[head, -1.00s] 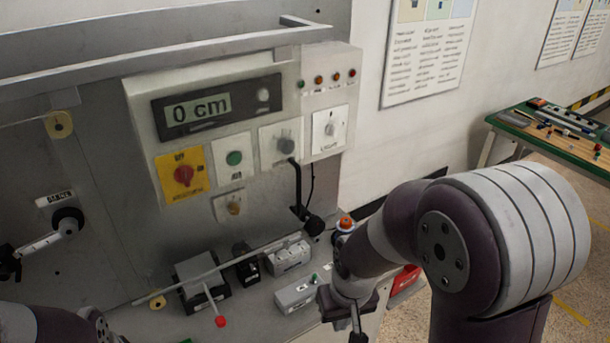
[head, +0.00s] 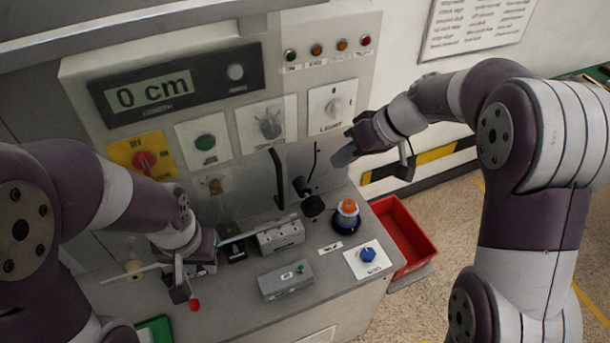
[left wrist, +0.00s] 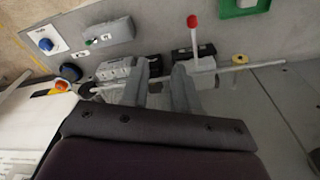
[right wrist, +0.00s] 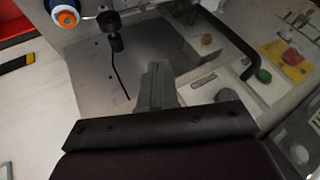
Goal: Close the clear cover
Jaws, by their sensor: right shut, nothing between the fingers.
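What looks like the clear cover (head: 318,180) is a see-through pane below the light switch, with a bent black handle (head: 278,178) near its left side; its exact edges and angle are hard to make out. The handle also shows in the right wrist view (right wrist: 236,55). My right gripper (head: 343,157) is shut and empty, its fingertips near the pane's upper right; contact cannot be told. In the right wrist view its fingers (right wrist: 155,68) lie together over the grey surface. My left gripper (head: 182,285) is low over the bench; its fingers (left wrist: 163,80) are apart, near a thin rod (left wrist: 235,67).
A red-knobbed lever (head: 193,304) is close to my left gripper. Grey boxes (head: 287,280), an orange-topped button (head: 347,208) and a blue knob (head: 367,255) stand on the bench. A red bin (head: 405,235) is to the right. The control panel (head: 220,85) rises behind.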

